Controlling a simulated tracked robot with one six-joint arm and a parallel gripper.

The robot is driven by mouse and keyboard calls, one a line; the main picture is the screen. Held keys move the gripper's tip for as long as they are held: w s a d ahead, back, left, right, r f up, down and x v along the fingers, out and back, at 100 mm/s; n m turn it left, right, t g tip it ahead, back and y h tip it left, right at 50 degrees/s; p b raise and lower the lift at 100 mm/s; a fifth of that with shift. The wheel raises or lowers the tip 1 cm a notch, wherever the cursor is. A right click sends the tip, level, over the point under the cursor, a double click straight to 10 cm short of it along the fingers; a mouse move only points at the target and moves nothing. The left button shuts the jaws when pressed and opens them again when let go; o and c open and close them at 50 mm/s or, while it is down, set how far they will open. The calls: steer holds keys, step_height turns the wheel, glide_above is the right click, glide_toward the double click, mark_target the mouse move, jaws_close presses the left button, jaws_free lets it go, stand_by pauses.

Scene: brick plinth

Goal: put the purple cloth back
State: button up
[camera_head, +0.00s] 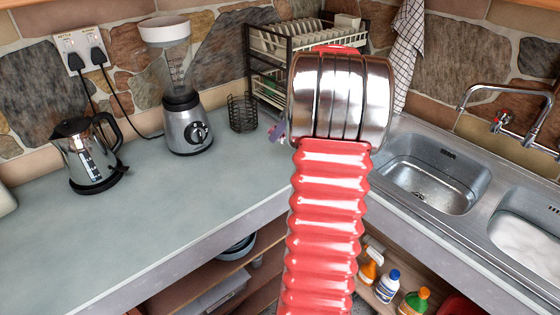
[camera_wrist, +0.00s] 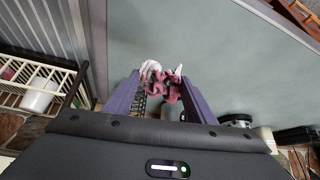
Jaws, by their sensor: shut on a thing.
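A crumpled mauve-purple and white cloth (camera_wrist: 168,84) is between the fingertips of my gripper (camera_wrist: 160,80) in the wrist view. The gripper's two purple fingers are shut on it, and the cloth bunches up between and past their tips. The grey worktop is behind the cloth in that view; I cannot tell how high the cloth is above it. In the head view my red arm hides most of the gripper. Only a small purple and pinkish patch shows at the arm's left edge, too small to tell cloth from finger.
The grey worktop (camera_head: 150,215) is clear in its middle. A kettle (camera_head: 88,155), a blender (camera_head: 186,125) and a wire basket (camera_head: 242,113) stand along the wall. A dish rack (camera_head: 268,80) is behind my arm, a checked towel (camera_head: 407,45) hangs beside it, and a sink (camera_head: 430,180) is right.

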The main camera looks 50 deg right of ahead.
steer(key=shift+s+d+f, duration=0.15)
steer(key=shift+s+d, duration=0.1)
steer(key=shift+s, duration=0.1)
steer(key=shift+f, duration=2.4)
steer(key=shift+f, duration=2.3)
steer(key=shift+f, duration=0.15)
steer(key=o, duration=1)
steer(key=shift+s, duration=0.1)
steer(key=v, duration=1.3)
steer(key=shift+r, duration=0.4)
